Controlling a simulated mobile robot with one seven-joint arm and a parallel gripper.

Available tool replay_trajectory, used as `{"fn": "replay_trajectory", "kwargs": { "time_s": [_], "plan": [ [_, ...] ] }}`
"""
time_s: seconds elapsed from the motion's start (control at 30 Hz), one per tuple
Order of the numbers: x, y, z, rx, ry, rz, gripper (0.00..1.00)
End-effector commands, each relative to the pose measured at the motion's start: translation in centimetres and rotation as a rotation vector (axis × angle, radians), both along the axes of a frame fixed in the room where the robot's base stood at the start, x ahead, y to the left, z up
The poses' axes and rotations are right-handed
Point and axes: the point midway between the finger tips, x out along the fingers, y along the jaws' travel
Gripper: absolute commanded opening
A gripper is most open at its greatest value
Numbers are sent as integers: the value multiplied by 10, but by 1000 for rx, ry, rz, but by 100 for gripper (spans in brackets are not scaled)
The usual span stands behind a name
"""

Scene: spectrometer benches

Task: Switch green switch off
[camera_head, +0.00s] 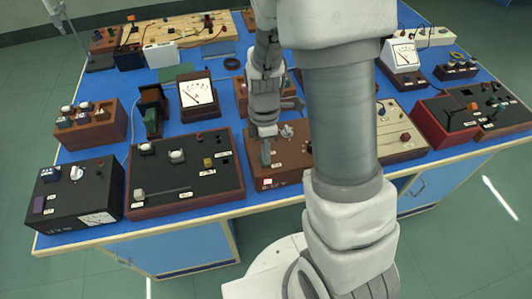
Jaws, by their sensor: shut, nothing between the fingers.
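My gripper (266,158) is shut and empty. It points down in front of or over a brown box (290,171) near the bench's front edge; I cannot tell whether it touches the box. I cannot make out a green switch for certain; my gripper and arm hide part of this box. A dark green part (151,122) shows on a brown stand further left.
A wide black panel box (190,190) stands left of the brown box, and a black meter box (75,210) at far left. A white meter (196,93) stands behind. A beige box (403,150) and red box (440,118) are right of my arm. Blue bench top shows between them.

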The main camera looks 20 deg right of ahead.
Motion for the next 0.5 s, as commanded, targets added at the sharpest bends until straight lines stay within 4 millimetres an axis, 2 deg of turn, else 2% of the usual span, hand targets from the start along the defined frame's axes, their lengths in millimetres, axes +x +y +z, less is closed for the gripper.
{"fn": "replay_trajectory", "kwargs": {
  "time_s": [0.03, 0.17, 0.5],
  "plan": [
    [-1, 0, -7, -1, -22, 0, 0],
    [-4, 0, -13, -3, -77, -1, 0],
    [-12, 1, -15, -5, -68, -1, 0]
  ]
}}
